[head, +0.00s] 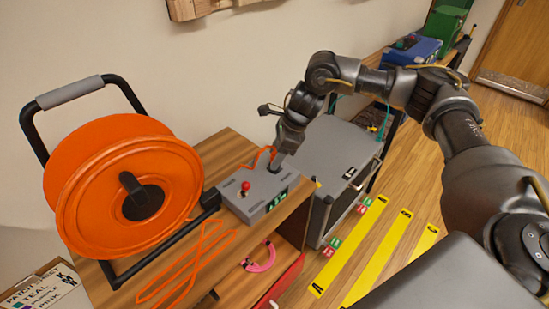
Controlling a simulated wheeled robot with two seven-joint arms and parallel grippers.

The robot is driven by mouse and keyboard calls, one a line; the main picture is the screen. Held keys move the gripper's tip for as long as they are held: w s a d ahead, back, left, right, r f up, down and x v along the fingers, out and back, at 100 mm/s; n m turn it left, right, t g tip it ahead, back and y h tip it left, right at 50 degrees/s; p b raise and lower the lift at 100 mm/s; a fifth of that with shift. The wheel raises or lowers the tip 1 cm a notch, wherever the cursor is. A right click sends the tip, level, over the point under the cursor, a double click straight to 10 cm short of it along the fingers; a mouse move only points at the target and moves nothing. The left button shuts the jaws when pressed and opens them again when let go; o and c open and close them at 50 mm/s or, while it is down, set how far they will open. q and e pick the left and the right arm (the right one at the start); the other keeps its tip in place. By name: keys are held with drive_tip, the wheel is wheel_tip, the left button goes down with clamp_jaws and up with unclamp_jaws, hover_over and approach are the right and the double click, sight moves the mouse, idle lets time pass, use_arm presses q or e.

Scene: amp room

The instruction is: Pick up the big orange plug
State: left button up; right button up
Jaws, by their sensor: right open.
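My right gripper (277,161) points down over the back right part of a grey box (258,192) on the wooden bench. Its jaws are open. An orange cable (262,153) loops up from the back of the box right beside the gripper. No big orange plug shows clearly; the gripper may hide it, and I cannot tell whether the dark part at the fingertips is a plug. A large orange cable reel (105,185) stands to the left in a black frame, with loose orange cable (190,262) on the bench in front of it. My left gripper is out of view.
The grey box carries a red-topped lever (245,187) and a small green display (277,201). A black-and-grey case (336,170) stands right of the bench. A pink horseshoe-shaped item (260,258) lies lower down. Yellow floor strips (362,252) lie at right.

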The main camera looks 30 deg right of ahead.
drive_tip(key=shift+a+f, duration=0.15)
drive_tip(key=shift+f, duration=0.45)
drive_tip(key=c, duration=0.9)
clamp_jaws()
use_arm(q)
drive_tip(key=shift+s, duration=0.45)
